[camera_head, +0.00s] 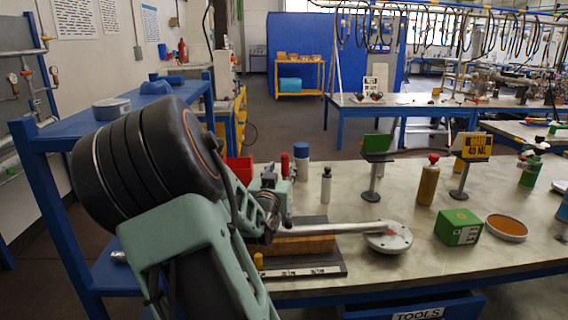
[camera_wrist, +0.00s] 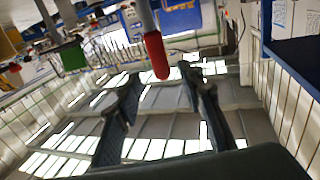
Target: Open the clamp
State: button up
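The clamp's handle has a red grip (camera_head: 285,165) and stands upright on the near left part of the table in the head view. In the wrist view the red grip (camera_wrist: 155,55) hangs from a grey lever at the top centre. My gripper (camera_wrist: 158,78) is open, with its two dark fingers apart. The red grip lies between the fingertips in the picture; I cannot tell its depth or whether it touches. In the head view my arm hides my fingers and much of the clamp's body.
A green box (camera_head: 458,227), an orange-filled dish (camera_head: 506,228) and several bottles stand to the right. A blue shelf (camera_head: 60,215) stands at left.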

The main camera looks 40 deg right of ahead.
aim_at(285, 162)
jog(key=x, duration=0.6)
jog(key=shift+w+d, duration=0.2)
jog(key=shift+w, duration=0.05)
jog(key=shift+c, duration=0.6)
grip_shut()
